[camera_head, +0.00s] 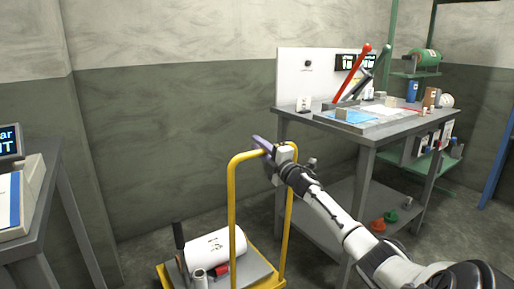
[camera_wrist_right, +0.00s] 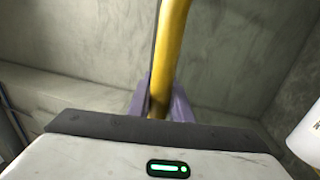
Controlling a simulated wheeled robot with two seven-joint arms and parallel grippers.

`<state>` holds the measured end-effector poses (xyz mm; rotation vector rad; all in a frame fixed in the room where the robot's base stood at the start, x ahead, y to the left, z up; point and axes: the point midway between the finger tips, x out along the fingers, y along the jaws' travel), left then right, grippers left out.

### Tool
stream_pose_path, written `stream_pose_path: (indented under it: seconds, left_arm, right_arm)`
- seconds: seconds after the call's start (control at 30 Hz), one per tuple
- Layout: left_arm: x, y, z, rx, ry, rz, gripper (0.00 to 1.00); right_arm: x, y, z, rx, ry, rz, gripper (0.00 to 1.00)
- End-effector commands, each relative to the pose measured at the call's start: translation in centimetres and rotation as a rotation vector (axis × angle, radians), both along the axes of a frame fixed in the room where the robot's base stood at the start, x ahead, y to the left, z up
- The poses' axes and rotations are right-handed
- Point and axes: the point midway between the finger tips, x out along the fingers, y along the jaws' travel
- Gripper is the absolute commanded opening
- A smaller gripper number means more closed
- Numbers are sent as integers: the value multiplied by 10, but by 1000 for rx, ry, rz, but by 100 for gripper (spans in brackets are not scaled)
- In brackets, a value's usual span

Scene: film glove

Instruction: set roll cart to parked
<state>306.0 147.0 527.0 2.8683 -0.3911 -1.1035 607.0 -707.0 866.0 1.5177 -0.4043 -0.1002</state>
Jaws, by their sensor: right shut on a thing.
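The roll cart (camera_head: 231,216) has a yellow tubular handle frame and a low grey deck, and stands on the floor in the lower middle of the head view. A white roll (camera_head: 212,249) lies on its deck. My right gripper (camera_head: 264,146) is at the top bar of the handle, shut on it. In the right wrist view the yellow handle (camera_wrist_right: 170,60) runs up from between the purple fingers (camera_wrist_right: 160,105). The cart's wheels are hidden below the picture edge. My left gripper is not in view.
A grey workbench (camera_head: 365,135) with a red lever (camera_head: 355,68) stands right of the cart, its lower shelf close to the handle. Another grey table (camera_head: 42,185) stands at the left. Bare floor shows between the left table and the cart.

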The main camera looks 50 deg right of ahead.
Motion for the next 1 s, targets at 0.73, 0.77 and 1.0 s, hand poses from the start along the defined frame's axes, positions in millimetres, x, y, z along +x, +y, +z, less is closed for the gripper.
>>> stream_pose_path:
  seconds: [0.73, 0.77, 1.0]
  left_arm:
    - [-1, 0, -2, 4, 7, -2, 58]
    - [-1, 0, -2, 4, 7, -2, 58]
    - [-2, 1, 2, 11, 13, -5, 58]
  right_arm:
    - [-6, 1, 2, 0, -3, -3, 37]
    - [-8, 2, 0, 0, -1, -3, 37]
    - [-40, 14, -6, 1, -1, -2, 37]
